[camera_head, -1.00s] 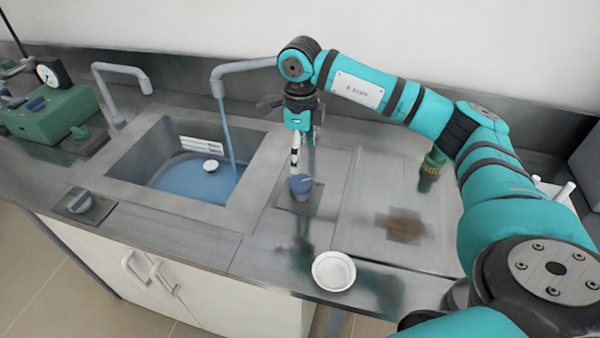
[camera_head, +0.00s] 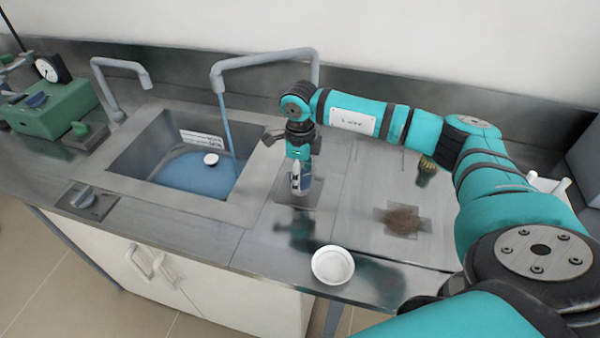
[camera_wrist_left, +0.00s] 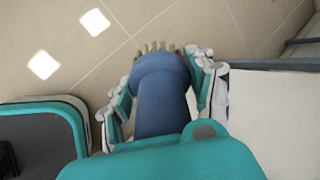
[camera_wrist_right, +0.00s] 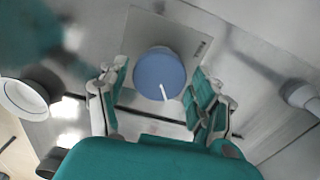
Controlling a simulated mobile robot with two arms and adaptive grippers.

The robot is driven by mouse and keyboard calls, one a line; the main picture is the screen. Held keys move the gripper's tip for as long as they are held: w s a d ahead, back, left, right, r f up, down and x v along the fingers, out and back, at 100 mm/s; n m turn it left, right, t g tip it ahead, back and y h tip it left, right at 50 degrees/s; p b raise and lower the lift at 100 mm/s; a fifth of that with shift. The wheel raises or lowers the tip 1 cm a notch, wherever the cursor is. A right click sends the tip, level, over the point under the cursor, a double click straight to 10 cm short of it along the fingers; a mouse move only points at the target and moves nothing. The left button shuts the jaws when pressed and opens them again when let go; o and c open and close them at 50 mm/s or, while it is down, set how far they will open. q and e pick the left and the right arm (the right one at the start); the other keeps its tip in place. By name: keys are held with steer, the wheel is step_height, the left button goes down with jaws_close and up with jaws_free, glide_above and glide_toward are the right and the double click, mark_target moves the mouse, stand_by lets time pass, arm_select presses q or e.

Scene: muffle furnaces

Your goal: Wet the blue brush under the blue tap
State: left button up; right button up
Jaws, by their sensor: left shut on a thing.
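The blue brush (camera_wrist_left: 160,85), with pale bristles at its far end, is held in my left gripper (camera_wrist_left: 165,100) above the tiled floor in the left wrist view. My left gripper is outside the head view. My right gripper (camera_head: 299,184) points down over the blue round tap knob (camera_wrist_right: 158,73) on the counter right of the sink. In the right wrist view its open fingers (camera_wrist_right: 160,97) stand on either side of the knob; contact cannot be told. The grey tap (camera_head: 255,62) behind the sink pours a blue stream of water (camera_head: 229,130) into the basin.
The sink basin (camera_head: 150,150) holds bluish water and a small white object (camera_head: 211,159). A second tap (camera_head: 120,66) and knob (camera_head: 86,198) are at left. A white bowl (camera_head: 333,265) stands near the counter's front edge. A green device (camera_head: 50,108) is far left.

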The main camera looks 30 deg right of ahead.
steer(key=c, duration=0.8)
arm_select(q)
steer(key=shift+f, duration=0.15)
arm_select(e)
steer(key=shift+m, duration=0.4)
arm_select(q)
steer(key=shift+f+b, duration=0.4)
steer(key=shift+b, duration=0.15)
arm_select(e)
steer(key=m, duration=0.2)
steer(key=shift+m, duration=0.4)
arm_select(q)
steer(key=shift+f+b, duration=0.3)
steer(key=shift+b, duration=0.05)
arm_select(e)
steer(key=shift+m, duration=1.8)
steer(key=o, duration=1.2)
steer(key=shift+c, duration=0.2)
steer(key=shift+r, duration=0.1)
